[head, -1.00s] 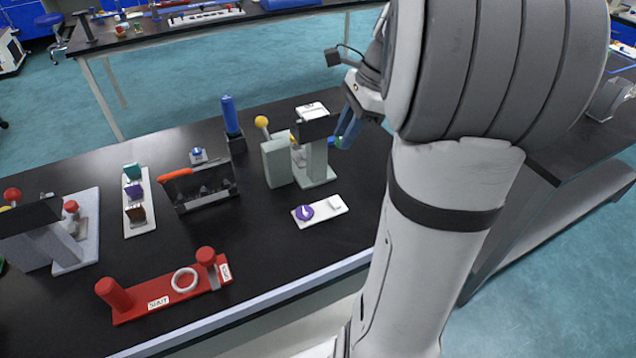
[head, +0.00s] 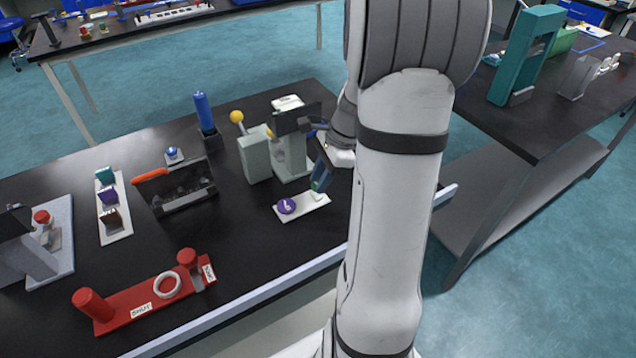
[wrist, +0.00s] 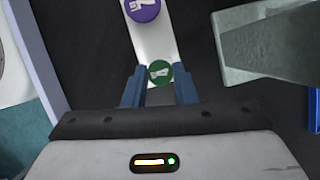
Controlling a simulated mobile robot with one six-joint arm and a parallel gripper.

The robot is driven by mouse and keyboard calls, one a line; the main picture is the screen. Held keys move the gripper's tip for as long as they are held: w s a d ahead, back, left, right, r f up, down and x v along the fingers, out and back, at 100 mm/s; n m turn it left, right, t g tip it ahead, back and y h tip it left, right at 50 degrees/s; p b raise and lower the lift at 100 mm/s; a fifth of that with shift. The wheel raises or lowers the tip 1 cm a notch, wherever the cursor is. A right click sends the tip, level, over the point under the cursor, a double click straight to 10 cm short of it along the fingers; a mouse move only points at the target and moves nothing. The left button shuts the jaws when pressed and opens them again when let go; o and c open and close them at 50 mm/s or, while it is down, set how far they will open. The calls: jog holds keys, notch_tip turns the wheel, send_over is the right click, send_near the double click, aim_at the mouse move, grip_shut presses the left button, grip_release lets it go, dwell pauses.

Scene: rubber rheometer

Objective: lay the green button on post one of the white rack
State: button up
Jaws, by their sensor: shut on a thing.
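The green button (wrist: 158,73) is a round disc with a pale mark, held between the blue fingers of my gripper (wrist: 159,88) in the wrist view. In the head view my gripper (head: 320,178) points down at the right end of the white rack (head: 306,209), with the green button (head: 315,190) low between its fingertips. The white rack also shows in the wrist view (wrist: 152,38), under and beyond the green button. A purple button (head: 286,206) lies on the rack's left end. The post under the green button is hidden, and I cannot tell whether the button touches it.
A grey-green press (head: 254,155) with a yellow knob stands just behind the rack. A black tool holder with an orange handle (head: 150,175) is to the left. A red stand (head: 150,301) with a white ring is at front left. The table's front edge is close.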

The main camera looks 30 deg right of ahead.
jog(key=shift+f, duration=0.8)
jog(key=shift+f, duration=0.2)
jog(key=o, duration=0.9)
jog(key=shift+o, duration=0.2)
